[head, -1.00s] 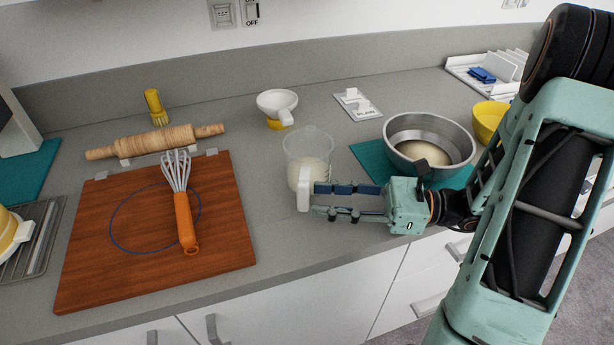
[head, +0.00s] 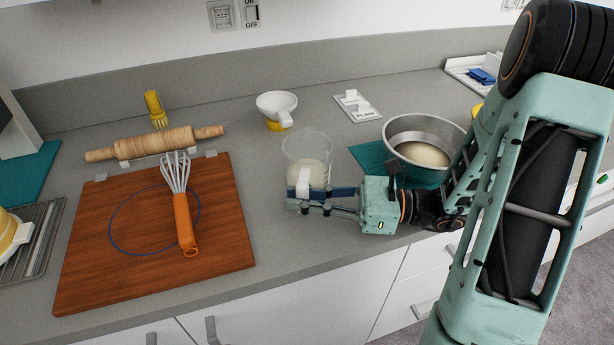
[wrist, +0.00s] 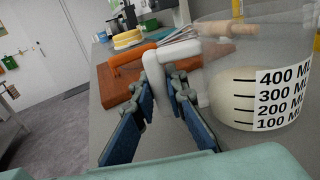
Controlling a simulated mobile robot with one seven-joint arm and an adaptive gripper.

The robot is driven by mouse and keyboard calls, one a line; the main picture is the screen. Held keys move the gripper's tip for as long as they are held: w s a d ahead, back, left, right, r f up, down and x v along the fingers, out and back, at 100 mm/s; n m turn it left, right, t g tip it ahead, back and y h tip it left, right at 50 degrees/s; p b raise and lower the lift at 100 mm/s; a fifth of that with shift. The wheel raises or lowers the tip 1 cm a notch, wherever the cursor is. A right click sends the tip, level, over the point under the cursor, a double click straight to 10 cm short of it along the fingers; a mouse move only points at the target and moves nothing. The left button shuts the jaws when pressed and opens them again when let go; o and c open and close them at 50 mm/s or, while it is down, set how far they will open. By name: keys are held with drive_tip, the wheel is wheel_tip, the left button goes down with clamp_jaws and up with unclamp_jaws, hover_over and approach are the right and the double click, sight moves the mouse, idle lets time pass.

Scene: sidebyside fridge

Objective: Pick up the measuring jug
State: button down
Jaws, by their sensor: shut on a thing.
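The measuring jug (head: 307,152) is a clear vessel with a white handle (head: 303,181) and pale contents in its lower part. It stands upright on the grey counter in the head view. In the wrist view the jug (wrist: 245,85) is at the right, with black millilitre marks on a white label. My gripper (head: 308,200) is at the jug's front side, shut on the white handle. In the wrist view my gripper's blue-padded fingers (wrist: 165,88) lie on either side of the handle (wrist: 157,85). The head view partly hides the handle behind the fingers.
A wooden board (head: 100,230) with a whisk (head: 182,205) lies left of the jug. A rolling pin (head: 155,142) and a white funnel (head: 277,104) are behind. A metal bowl (head: 432,128) stands on a teal mat (head: 367,156) to the right, close to my arm.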

sight(302, 185)
drive_tip(key=shift+r, duration=0.1)
idle(0.4)
drive_tip(key=shift+r, duration=0.55)
drive_tip(key=r, duration=0.1)
drive_tip(key=r+p, duration=0.1)
drive_tip(key=shift+s+d+r, duration=0.1)
drive_tip(key=shift+s+r, duration=0.1)
drive_tip(key=shift+r, duration=0.2)
drive_tip(key=s+d+r+b, duration=0.3)
drive_tip(key=s+r, duration=0.6)
drive_tip(key=s, duration=0.4)
drive_tip(key=shift+b, duration=0.5)
drive_tip(key=shift+d, duration=0.1)
